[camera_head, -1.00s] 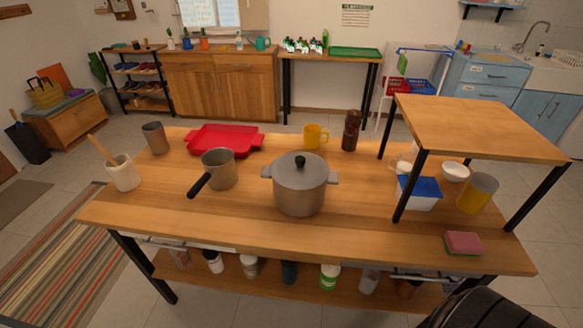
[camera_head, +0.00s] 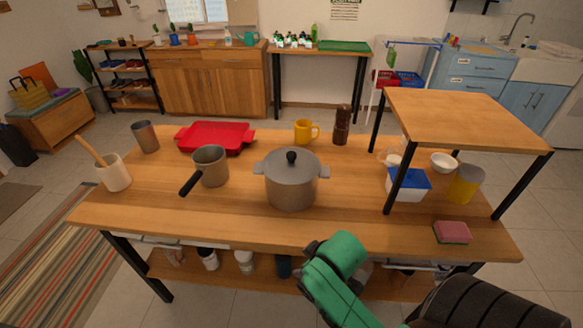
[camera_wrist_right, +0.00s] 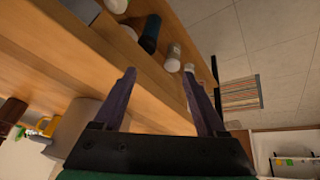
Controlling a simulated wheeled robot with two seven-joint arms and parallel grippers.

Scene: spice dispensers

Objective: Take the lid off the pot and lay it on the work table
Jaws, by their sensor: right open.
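The grey pot (camera_head: 291,188) stands upright on the work table (camera_head: 235,222), near its middle. Its lid (camera_head: 291,164) sits on top, with a round black knob (camera_head: 291,156) in the centre. In the right wrist view my right gripper (camera_wrist_right: 160,72) is open, with nothing between its dark fingers. It is near the table's front edge, apart from the pot. A grey rounded shape at the lower left of that view looks like the pot, partly hidden by the gripper. In the head view my right arm hides its own fingers. My left gripper is in neither view.
A saucepan (camera_head: 210,165) with a black handle stands left of the pot. A red tray (camera_head: 215,137), yellow mug (camera_head: 304,131) and brown grinder (camera_head: 342,125) are behind. A raised shelf (camera_head: 465,115) stands at the right, with a sponge (camera_head: 452,232) in front. Bare wood lies before the pot.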

